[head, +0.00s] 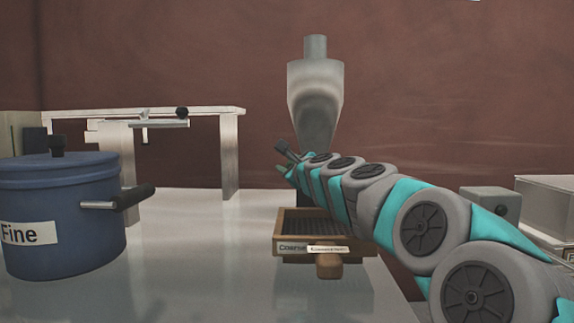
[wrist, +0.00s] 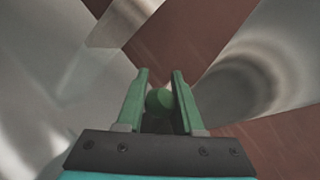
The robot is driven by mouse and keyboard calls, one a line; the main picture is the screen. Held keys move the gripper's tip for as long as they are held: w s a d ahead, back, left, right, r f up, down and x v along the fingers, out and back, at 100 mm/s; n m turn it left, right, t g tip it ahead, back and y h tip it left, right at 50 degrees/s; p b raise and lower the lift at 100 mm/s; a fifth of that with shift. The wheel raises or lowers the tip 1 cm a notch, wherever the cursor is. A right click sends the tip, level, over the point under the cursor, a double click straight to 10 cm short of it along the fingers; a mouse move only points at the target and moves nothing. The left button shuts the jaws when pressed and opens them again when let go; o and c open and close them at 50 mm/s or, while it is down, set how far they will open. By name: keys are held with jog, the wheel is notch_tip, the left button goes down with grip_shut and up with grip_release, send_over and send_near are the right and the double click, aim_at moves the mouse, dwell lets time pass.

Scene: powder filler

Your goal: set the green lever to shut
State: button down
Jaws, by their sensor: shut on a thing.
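The green lever shows in the wrist view as a round green knob (wrist: 160,100) between the two green fingers of my gripper (wrist: 160,74). My gripper is shut on the lever. In the head view my gripper (head: 284,160) is just left of the lower part of the grey metal hopper (head: 315,88). The lever cannot be made out in the head view. Its shaft and base are hidden, so I cannot tell its angle.
A wooden tray (head: 283,243) labelled Coarse sits below the hopper, with a wooden handle toward me. A blue pot (head: 66,215) labelled Fine stands at the left. A pale bench frame (head: 229,150) is behind it. Grey boxes (head: 490,203) are at the right. The middle of the tabletop (head: 190,250) is clear.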

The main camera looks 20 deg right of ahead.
jog(key=shift+f, duration=0.15)
jog(key=shift+a+f, duration=0.1)
jog(key=shift+f, duration=1)
jog(key=c, duration=0.8)
grip_release()
jog(key=shift+o, duration=1.3)
jog(key=shift+d+r, duration=0.1)
jog(key=shift+d, duration=0.1)
jog(key=s, duration=0.7)
jog(key=shift+s, duration=0.4)
